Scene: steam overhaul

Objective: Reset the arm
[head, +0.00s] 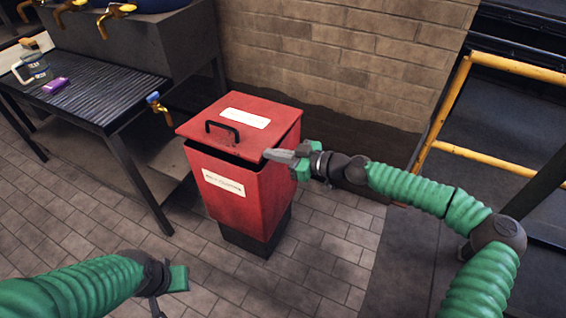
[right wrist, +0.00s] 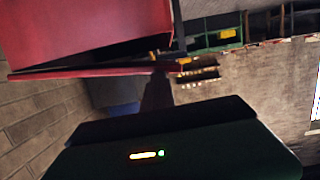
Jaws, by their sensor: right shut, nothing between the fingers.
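My right gripper (head: 282,156) is shut and empty. Its fingers point left, at the right edge of the lid of a red bin (head: 235,195); I cannot tell whether they touch it. The lid (head: 270,143) has a black handle and a white label, and a dark gap shows under its front edge. In the right wrist view the bin's red side (right wrist: 80,30) and lid edge (right wrist: 90,70) fill the upper left. My left arm comes in at the lower left of the head view. Its gripper (head: 170,292) is partly cut off, and its fingers do not show clearly.
A dark ribbed bench (head: 90,85) stands at the left with a purple item (head: 56,86) and a bottle on it. A blue-handled tap (head: 155,100) sticks out from its side. Yellow railings (head: 500,160) stand at the right. The tiled floor (head: 320,250) in front is clear.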

